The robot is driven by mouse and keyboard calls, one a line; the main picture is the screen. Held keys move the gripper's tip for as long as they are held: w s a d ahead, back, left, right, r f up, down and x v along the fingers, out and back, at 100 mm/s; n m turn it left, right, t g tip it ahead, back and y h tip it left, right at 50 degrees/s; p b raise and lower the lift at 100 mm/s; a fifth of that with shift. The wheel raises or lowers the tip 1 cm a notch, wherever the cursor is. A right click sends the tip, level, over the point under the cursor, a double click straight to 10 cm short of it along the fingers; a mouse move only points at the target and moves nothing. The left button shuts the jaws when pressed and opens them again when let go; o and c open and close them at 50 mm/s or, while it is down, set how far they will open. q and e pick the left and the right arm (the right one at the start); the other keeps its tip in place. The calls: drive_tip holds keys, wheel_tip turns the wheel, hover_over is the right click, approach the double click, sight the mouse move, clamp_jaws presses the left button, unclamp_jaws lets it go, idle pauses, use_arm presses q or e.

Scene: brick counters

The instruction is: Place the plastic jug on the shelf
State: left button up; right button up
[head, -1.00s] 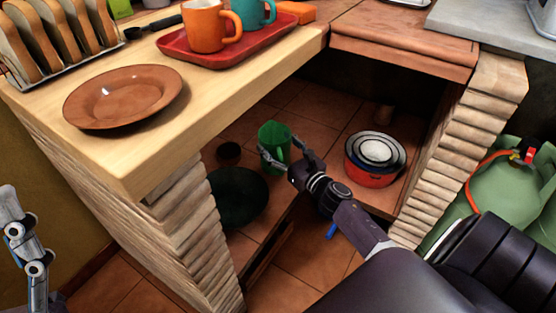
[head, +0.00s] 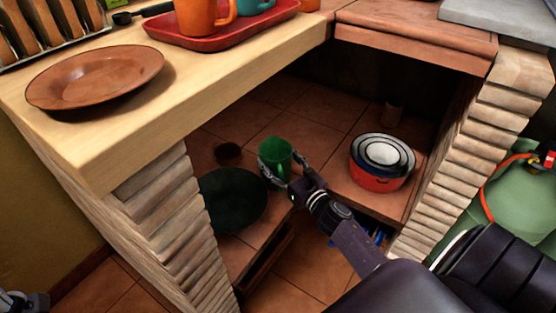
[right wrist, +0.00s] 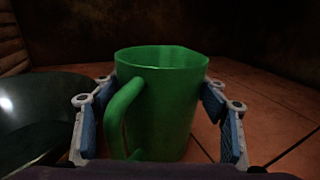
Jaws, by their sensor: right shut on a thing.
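The green plastic jug (head: 274,154) stands upright on the tiled lower shelf (head: 330,128) under the counter. My right gripper (head: 284,171) is shut on it, with a finger at either side. In the right wrist view the jug (right wrist: 166,100) sits between the blue finger pads, its handle toward the camera at left. Its base is partly hidden by the gripper, so I cannot tell for sure whether it touches the tiles. Only a dark bit of my left gripper (head: 22,302) shows at the bottom left corner; its fingers are cut off.
A red pot with stacked bowls (head: 376,180) stands to the right. Brick pillars (head: 170,235) flank the opening, under the wooden counter (head: 120,135).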

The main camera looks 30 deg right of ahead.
drive_tip(key=shift+f, duration=0.15)
drive_tip(key=o, duration=1.2)
drive_tip(key=shift+o, duration=0.4)
drive_tip(key=shift+r, duration=0.25)
drive_tip(key=s+p, duration=0.2)
drive_tip(key=s, duration=1)
drive_tip(key=shift+s+f, duration=0.15)
drive_tip(key=shift+f, duration=0.05)
